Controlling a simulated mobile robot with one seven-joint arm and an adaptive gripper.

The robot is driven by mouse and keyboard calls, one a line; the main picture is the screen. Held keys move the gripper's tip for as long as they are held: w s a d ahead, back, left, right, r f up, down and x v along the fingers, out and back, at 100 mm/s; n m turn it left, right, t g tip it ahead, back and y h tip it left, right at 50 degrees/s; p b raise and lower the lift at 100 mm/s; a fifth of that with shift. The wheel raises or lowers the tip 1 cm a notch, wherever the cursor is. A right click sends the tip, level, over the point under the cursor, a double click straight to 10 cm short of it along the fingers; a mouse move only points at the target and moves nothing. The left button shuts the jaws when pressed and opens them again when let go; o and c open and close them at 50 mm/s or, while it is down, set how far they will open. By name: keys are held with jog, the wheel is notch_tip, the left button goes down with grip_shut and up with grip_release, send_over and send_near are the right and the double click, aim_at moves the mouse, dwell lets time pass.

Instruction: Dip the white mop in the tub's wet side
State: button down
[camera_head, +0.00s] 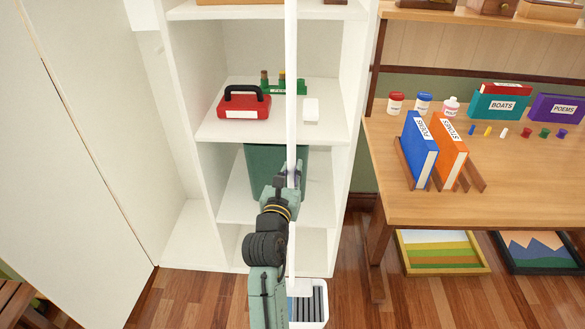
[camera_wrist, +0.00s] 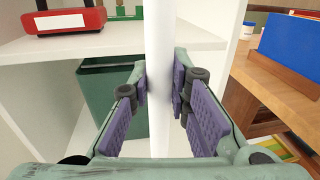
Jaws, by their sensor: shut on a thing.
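The white mop (camera_head: 291,110) shows as a long upright white pole running from the top of the head view down past my arm. My gripper (camera_head: 287,180) is shut around the pole, in front of the shelf unit. In the wrist view, the purple finger pads of my gripper (camera_wrist: 161,88) press on both sides of the pole (camera_wrist: 159,40). A white tub (camera_head: 323,300) with dark grey slats stands on the floor at the bottom of the head view, partly hidden by my arm. The mop's head cannot be made out, and neither can the tub's wet side.
A white shelf unit (camera_head: 188,110) holds a red toolbox (camera_head: 243,107), a small white box (camera_head: 311,111) and a green bin (camera_head: 262,165). At right, a wooden table (camera_head: 520,195) carries books and jars, with framed pictures (camera_head: 440,252) below. Bare wooden floor (camera_head: 348,275) lies between.

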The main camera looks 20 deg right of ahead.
jog(key=shift+s+a+r, duration=0.1)
jog(key=shift+r, duration=0.05)
jog(key=shift+w+a+f+n+b, duration=1)
jog(key=shift+a+f, duration=0.85)
jog(key=shift+a, duration=2.2)
jog(key=shift+w+a+f+n+b, duration=0.6)
jog(key=shift+w+a+f+b, duration=1)
jog(key=shift+a, duration=2.45)
notch_tip(320, 180, down, 7)
jog(key=b, duration=0.1)
jog(key=shift+s+r+t+b, duration=0.2)
jog(key=shift+t+b, duration=0.15)
jog(key=shift+t, duration=0.05)
jog(key=shift+f+b, duration=0.45)
jog(key=shift+f, duration=0.75)
